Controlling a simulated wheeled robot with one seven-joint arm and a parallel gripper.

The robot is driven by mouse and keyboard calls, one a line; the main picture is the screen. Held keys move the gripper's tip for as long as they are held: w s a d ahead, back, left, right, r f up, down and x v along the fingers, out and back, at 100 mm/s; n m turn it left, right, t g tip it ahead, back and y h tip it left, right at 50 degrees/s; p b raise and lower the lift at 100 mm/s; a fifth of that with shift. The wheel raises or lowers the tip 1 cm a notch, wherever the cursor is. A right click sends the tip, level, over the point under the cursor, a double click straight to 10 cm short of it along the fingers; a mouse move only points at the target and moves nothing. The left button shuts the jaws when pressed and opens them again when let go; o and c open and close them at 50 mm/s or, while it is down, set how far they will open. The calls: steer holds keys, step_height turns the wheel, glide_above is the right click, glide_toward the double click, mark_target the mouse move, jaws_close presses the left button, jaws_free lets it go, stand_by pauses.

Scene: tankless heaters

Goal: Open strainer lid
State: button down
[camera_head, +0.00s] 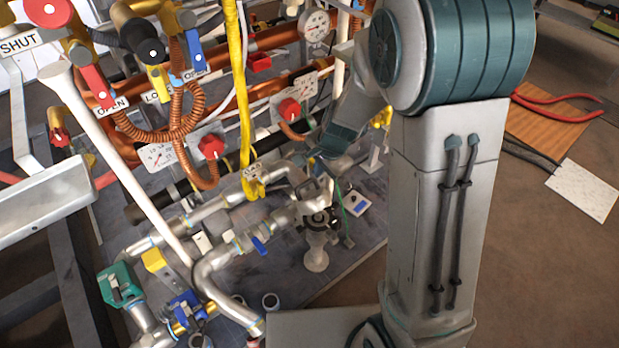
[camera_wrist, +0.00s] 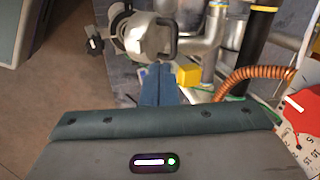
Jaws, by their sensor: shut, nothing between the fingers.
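A silver strainer body with a rounded metal lid (camera_wrist: 148,33) shows at the top of the wrist view. A dark loop-shaped handle or clamp (camera_wrist: 172,32) lies on its right side. In the head view my gripper (camera_head: 312,166) is just above the fitting. Whether the fingertips touch the handle I cannot tell.
Copper pipes with red valves (camera_head: 212,147) and gauges are on the left. A yellow hose (camera_head: 241,70) hangs beside the fitting. A yellow block (camera_wrist: 188,74) and an orange corrugated pipe (camera_wrist: 258,75) are right of my fingers. Open brown floor (camera_head: 540,260) is on the right.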

steer(key=w+f+m, duration=0.1)
steer(key=f, duration=0.1)
steer(key=b, duration=0.4)
glide_toward(310, 195)
steer(key=f, duration=0.1)
steer(key=w+a+f, duration=0.1)
steer(key=f, duration=0.1)
steer(key=w+a+f, duration=0.1)
steer(key=shift+w+f, duration=0.2)
steer(key=shift+f, duration=0.15)
steer(key=shift+w+r+p, duration=0.1)
steer(key=shift+r+p, duration=0.2)
steer(key=shift+p, duration=0.6)
steer(key=shift+w+a+f+h+p, duration=0.1)
steer(key=shift+a+h+p, duration=0.05)
steer(key=shift+h+p, duration=0.2)
